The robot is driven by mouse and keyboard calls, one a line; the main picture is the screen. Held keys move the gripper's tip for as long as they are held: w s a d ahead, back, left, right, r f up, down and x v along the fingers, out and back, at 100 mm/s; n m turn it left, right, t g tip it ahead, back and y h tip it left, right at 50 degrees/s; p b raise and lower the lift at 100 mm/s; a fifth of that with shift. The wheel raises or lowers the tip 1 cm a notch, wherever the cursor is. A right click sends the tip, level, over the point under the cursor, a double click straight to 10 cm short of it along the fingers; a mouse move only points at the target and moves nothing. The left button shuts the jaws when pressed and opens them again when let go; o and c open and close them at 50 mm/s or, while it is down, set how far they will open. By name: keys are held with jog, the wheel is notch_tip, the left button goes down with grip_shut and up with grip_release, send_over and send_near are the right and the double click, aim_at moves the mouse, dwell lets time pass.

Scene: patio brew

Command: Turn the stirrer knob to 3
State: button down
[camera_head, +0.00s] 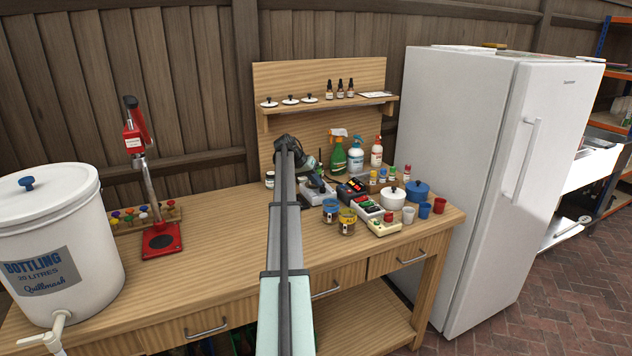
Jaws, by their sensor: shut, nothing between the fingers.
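A small grey device with a dark top (318,192), which looks like the stirrer, sits on the wooden bench just right of my arm. Its knob and any numbers are too small to read, so I cannot tell the setting.
Blue and yellow tins (347,222), a white pot (392,198) and cups crowd the bench's right side. Spray bottles (338,155) stand behind. A red capping press (161,240) and a white bottling bucket (60,235) are at left. The bench (215,245) between is clear.

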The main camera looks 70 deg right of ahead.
jog(key=shift+s+d, duration=0.3)
jog(key=shift+s, duration=0.25)
jog(key=shift+d, duration=0.1)
jog(key=shift+d+f+m+g+y, duration=0.1)
jog(key=shift+m+g+y, duration=0.25)
jog(key=shift+m, duration=0.45)
jog(key=shift+s, duration=0.15)
jog(key=shift+s+d, duration=0.2)
jog(key=shift+a, duration=0.1)
